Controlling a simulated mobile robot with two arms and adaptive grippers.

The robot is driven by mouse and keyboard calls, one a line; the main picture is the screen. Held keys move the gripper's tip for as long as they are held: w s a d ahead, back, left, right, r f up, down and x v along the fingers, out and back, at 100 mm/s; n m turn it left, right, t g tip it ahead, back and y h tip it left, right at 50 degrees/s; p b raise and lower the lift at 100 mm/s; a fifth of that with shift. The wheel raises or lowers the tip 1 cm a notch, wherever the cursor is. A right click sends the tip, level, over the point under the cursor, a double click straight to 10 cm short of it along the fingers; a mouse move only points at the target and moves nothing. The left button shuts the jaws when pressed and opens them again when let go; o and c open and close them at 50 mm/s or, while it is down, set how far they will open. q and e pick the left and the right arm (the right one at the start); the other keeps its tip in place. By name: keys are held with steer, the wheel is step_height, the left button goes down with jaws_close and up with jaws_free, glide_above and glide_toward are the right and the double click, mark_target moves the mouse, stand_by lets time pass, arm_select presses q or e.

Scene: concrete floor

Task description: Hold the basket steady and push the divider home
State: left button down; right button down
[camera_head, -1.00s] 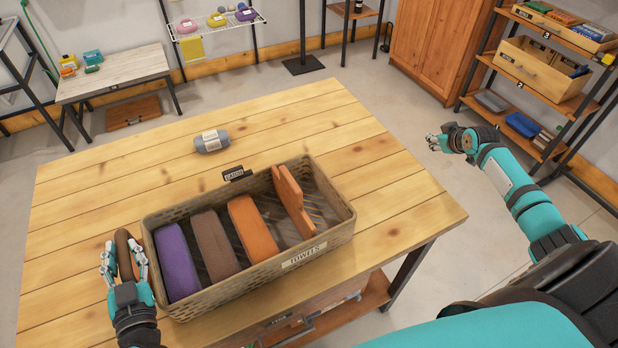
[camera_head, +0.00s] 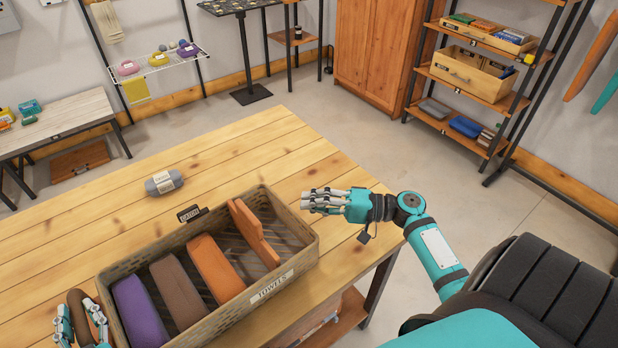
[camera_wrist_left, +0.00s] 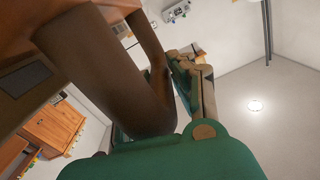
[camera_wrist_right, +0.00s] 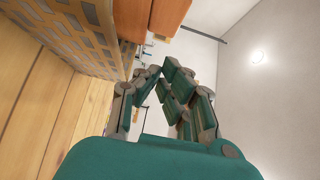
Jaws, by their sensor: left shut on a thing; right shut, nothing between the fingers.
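The woven basket (camera_head: 295,275) with a TOWELS label stands on the wooden table. In it lie a purple bundle (camera_head: 139,313), a brown bundle (camera_head: 177,287) and an orange bundle (camera_head: 215,268). The orange-brown divider (camera_head: 252,234) stands tilted right of them, its top at about rim height; its lower edge is hidden. My left gripper (camera_head: 80,325) is shut on the basket's brown loop handle (camera_head: 95,314) at the left end; this handle fills much of the left wrist view (camera_wrist_left: 100,70). My right gripper (camera_head: 312,200) is shut and empty, just beyond the basket's right end, apart from the divider.
A grey labelled roll (camera_head: 164,182) lies on the table behind the basket, near a small dark tag (camera_head: 188,213) at the back rim. Shelves (camera_head: 470,85) and a cabinet (camera_head: 380,50) stand farther back.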

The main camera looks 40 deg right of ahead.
mark_target(252, 233)
arm_select(q)
steer(key=shift+f, duration=0.15)
arm_select(e)
steer(key=w+a, duration=0.4)
steer(key=a, duration=0.5)
steer(key=shift+w, duration=0.25)
